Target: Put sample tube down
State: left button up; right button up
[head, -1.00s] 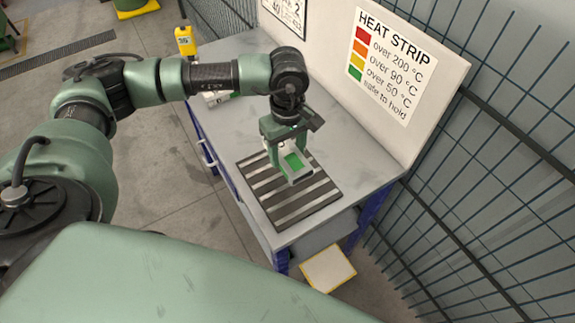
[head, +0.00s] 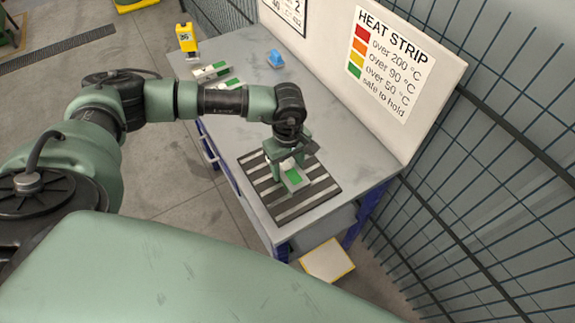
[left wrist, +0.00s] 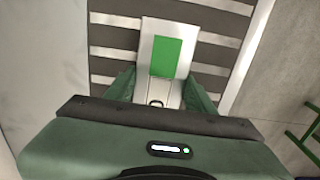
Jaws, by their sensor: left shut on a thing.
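The sample tube (head: 293,179) is a pale grey piece with a green patch on its upper face. My left gripper (head: 285,168) is shut on its end and points down over the dark mat with light stripes (head: 305,210). The tube is at or just above the mat; I cannot tell if it touches. In the left wrist view the tube (left wrist: 166,50) reaches out from between the fingers, with the striped mat (left wrist: 115,37) behind it. My right gripper is not in view.
The grey table (head: 240,140) has free room behind the mat. Two similar pale pieces with green patches (head: 211,71), a blue object (head: 275,59) and a yellow device (head: 186,38) are at the back. A panel with a heat chart (head: 395,65) and mesh fencing stand on the right.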

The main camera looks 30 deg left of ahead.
aim_at(287, 168)
pick_arm(q)
jog(key=o, duration=1.6)
jog(key=shift+c, duration=0.2)
jog(key=shift+r+p, duration=0.25)
jog(key=shift+p, duration=0.05)
notch_tip(287, 168, up, 12)
jog(key=b, duration=0.4)
jog(key=shift+f, duration=0.15)
